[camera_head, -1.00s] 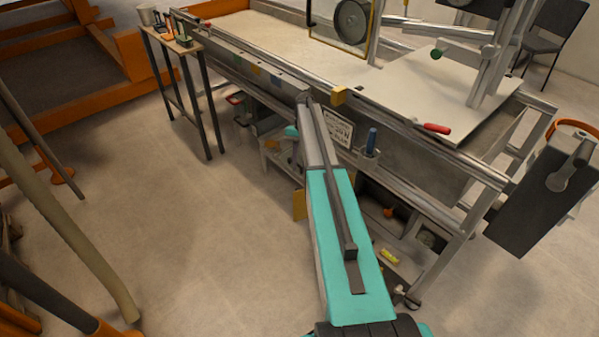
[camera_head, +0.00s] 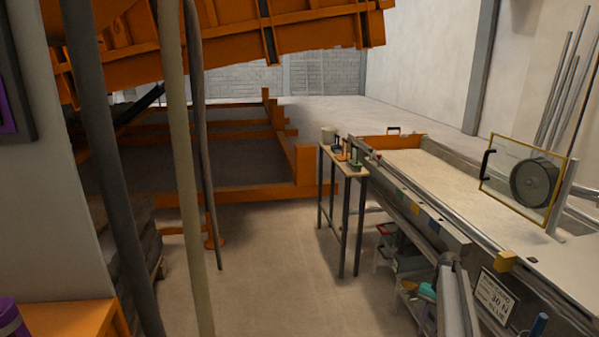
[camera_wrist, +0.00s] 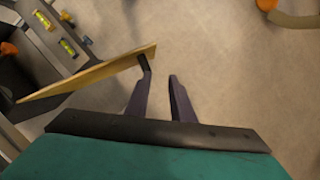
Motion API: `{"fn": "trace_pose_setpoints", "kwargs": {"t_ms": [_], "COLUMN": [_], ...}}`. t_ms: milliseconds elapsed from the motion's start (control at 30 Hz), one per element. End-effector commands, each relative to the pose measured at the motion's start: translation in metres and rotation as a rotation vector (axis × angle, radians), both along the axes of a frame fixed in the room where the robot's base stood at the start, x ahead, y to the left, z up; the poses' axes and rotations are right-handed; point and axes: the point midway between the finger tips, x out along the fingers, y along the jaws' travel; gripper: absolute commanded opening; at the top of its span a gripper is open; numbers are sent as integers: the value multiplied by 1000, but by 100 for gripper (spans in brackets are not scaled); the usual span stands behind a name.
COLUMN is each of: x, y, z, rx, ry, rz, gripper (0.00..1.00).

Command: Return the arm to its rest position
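My gripper (camera_wrist: 159,69) shows in the wrist view with its two dark fingers apart and bare floor between them. A thin tan board (camera_wrist: 95,76) lies left of the fingers, and its right end meets the left fingertip in the picture; I cannot tell if they touch. In the head view my grey arm link shows at the lower right, in front of the sandbed's side; the gripper itself is out of that view.
The long sandbed (camera_head: 430,172) runs along the right, with a sign (camera_head: 493,296) on its side. The middle floor (camera_head: 275,270) is clear.

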Motion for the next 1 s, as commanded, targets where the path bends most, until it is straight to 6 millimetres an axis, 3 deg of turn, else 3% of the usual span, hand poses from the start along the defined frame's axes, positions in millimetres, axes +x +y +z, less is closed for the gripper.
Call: {"fn": "trace_pose_setpoints", "kwargs": {"t_ms": [33,400,1000], "x": [-8,-39,-106], "y": [16,97,209], "z": [-3,-23,-41], "rx": [-4,-41,-95], "ry": [-7,-83,-209], "rz": [22,171,430], "gripper": [22,22,22]}}
